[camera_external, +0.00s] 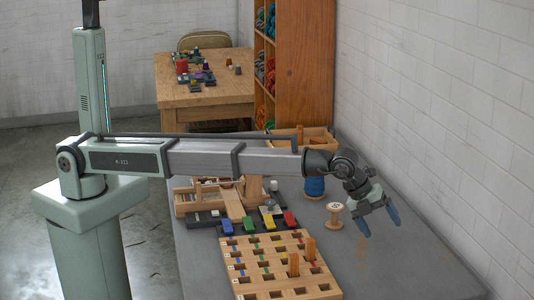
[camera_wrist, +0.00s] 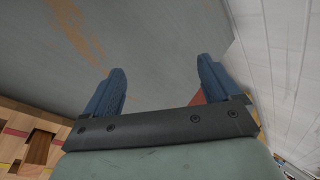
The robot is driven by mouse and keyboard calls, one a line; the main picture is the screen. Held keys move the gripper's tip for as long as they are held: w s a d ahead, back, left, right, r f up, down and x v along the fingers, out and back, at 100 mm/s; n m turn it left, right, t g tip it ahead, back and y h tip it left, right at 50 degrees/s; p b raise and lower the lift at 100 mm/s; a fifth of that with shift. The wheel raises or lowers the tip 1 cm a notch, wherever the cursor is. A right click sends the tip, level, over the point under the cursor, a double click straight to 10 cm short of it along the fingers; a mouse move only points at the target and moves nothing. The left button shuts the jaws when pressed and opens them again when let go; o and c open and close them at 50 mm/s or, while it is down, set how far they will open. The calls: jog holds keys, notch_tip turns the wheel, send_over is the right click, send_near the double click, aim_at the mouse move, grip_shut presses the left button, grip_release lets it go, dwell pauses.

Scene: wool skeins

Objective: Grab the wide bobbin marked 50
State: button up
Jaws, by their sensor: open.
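A pale wooden bobbin (camera_external: 335,215) stands upright on the grey table, with a small dark mark on its top that is too small to read. A taller bobbin wound with blue thread (camera_external: 315,186) stands behind it, partly hidden by my arm. I cannot confirm which one is marked 50. My gripper (camera_external: 381,228) is open and empty, just right of the pale bobbin and apart from it, with its blue fingers pointing down. In the wrist view the open fingers (camera_wrist: 162,68) have only bare table between them; no bobbin shows there.
A slotted wooden board (camera_external: 282,266) with upright pegs lies at the front; its edge shows in the wrist view (camera_wrist: 22,128). Coloured clips (camera_external: 269,222) and a wooden tray (camera_external: 187,203) lie behind it. A white block wall (camera_external: 440,110) stands on the right.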

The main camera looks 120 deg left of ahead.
jog(key=s+a+r+g, duration=0.2)
jog(key=s+a+g, duration=0.1)
jog(key=s+a, duration=0.5)
jog(key=m+g+h, duration=0.3)
send_near(336, 206)
jog(key=f, duration=0.7)
jog(key=shift+w+d, duration=0.15)
jog(key=shift+w, duration=0.1)
jog(key=shift+s+d+f, duration=0.1)
jog(key=shift+s+f, duration=0.05)
jog(key=shift+f, duration=1.15)
jog(key=shift+s+f, duration=0.15)
jog(key=shift+f, duration=1.2)
jog(key=shift+c, duration=0.4)
jog(key=c, duration=1)
jog(key=shift+r, duration=0.15)
jog(key=shift+c, duration=0.3)
